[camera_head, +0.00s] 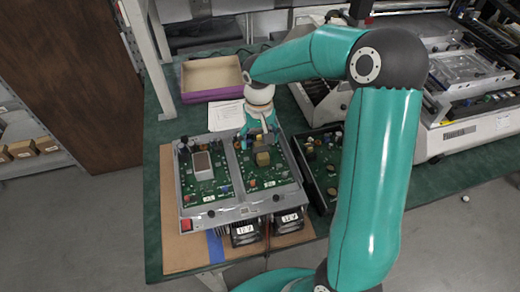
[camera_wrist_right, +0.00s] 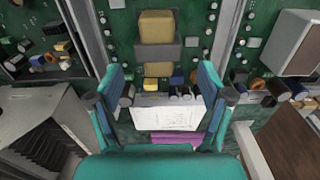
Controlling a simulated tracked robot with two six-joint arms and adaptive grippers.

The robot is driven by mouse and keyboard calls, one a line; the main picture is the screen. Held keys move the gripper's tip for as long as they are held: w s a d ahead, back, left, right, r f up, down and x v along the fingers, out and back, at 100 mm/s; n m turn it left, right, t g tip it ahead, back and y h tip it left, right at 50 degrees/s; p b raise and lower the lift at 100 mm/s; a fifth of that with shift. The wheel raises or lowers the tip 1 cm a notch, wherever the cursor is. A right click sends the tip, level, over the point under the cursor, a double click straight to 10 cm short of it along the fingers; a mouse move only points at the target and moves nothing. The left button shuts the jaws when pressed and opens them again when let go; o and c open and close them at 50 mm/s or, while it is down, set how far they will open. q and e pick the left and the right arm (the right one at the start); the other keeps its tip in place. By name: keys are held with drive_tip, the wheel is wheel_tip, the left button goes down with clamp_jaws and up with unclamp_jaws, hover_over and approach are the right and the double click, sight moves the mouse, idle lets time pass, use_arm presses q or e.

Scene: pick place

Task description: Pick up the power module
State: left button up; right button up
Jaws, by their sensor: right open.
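A tan block with a grey band (camera_wrist_right: 157,48) stands on a green circuit board and looks like the power module. In the head view the tan block (camera_head: 263,159) sits on the right-hand board of the grey twin-board unit (camera_head: 240,206). My right gripper (camera_head: 259,127) is at the far edge of that board, just behind the block. In the wrist view the right gripper (camera_wrist_right: 160,86) is open, with nothing between its fingers, and the block lies ahead between the finger lines. My left gripper is not in view.
A pale boxy part (camera_head: 202,166) stands on the left-hand board. A separate board in a dark tray (camera_head: 318,165) lies close on the right. A cardboard box with purple sides (camera_head: 210,76) and a white sheet (camera_head: 226,116) lie behind. Two fans (camera_head: 245,234) stick out in front.

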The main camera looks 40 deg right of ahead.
sight(259, 144)
drive_tip(key=shift+f, duration=1.5)
drive_tip(key=shift+w+d+r, duration=0.1)
clamp_jaws()
